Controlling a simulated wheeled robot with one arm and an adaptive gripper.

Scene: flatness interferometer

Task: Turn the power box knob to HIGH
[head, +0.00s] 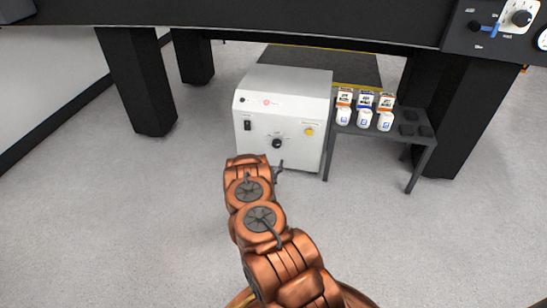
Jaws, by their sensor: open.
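The power box (290,85) is a white cabinet on the floor under the dark table. Its black knob (277,143) sits low in the middle of the front panel. The knob's markings and pointer are too small to read. My gripper (280,168) shows as small dark fingers at the end of my copper-coloured arm, just below the knob in the picture. It is open and looks empty. Part of it is hidden behind my arm's last link. I cannot tell how far the fingers are from the panel, but they do not appear around the knob.
The panel also has a black switch (247,125) and a yellow button (309,132). A small grey side table (398,136) with several labelled bottles stands close on the right. Dark table legs (140,85) stand on both sides. The grey floor in front is clear.

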